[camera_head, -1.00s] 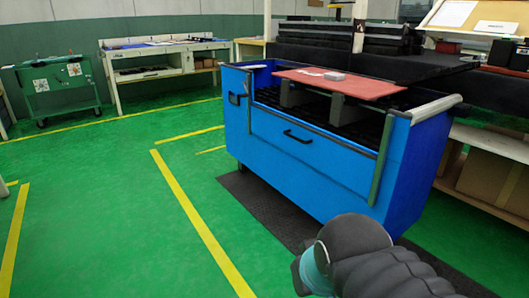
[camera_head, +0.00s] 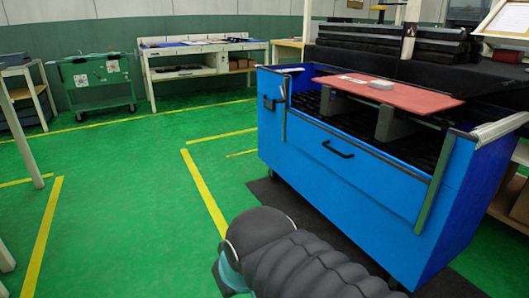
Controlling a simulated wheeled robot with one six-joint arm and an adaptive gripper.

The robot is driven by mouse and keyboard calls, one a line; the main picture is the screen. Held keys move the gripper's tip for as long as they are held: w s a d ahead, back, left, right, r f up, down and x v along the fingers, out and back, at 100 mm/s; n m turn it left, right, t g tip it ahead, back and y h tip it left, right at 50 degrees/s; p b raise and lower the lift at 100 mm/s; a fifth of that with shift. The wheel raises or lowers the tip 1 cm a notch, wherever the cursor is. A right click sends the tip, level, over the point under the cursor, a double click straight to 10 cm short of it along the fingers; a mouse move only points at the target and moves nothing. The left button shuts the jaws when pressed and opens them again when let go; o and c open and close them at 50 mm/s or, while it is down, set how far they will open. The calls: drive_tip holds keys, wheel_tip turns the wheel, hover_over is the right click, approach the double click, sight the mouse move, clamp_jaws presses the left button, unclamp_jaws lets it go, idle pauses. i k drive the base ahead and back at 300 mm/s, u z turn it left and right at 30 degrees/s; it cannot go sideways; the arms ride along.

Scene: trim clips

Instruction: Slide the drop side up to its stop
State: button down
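The blue cart (camera_head: 275,140) stands on the right of the head view. Its front drop side is a blue panel (camera_head: 345,185) with a black bar handle (camera_head: 338,149), between two upright green-grey rails. The panel's top edge sits lower than the cart's end walls, leaving the front opening above it uncovered. My arm, in a dark ribbed sleeve with a teal ring, shows at the bottom middle, with floor between it and the cart. My gripper's fingers are not in view.
A red board (camera_head: 388,92) lies across grey supports in the cart, with a small grey object on it. A dark mat (camera_head: 290,205) lies under the cart. A green trolley (camera_head: 95,85) and a white workbench (camera_head: 195,62) stand at the back. Green floor is open at left.

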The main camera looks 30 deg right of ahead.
sight(403, 191)
drive_tip(key=z, duration=0.2)
drive_tip(key=i, duration=0.95)
drive_tip(key=z, duration=0.7)
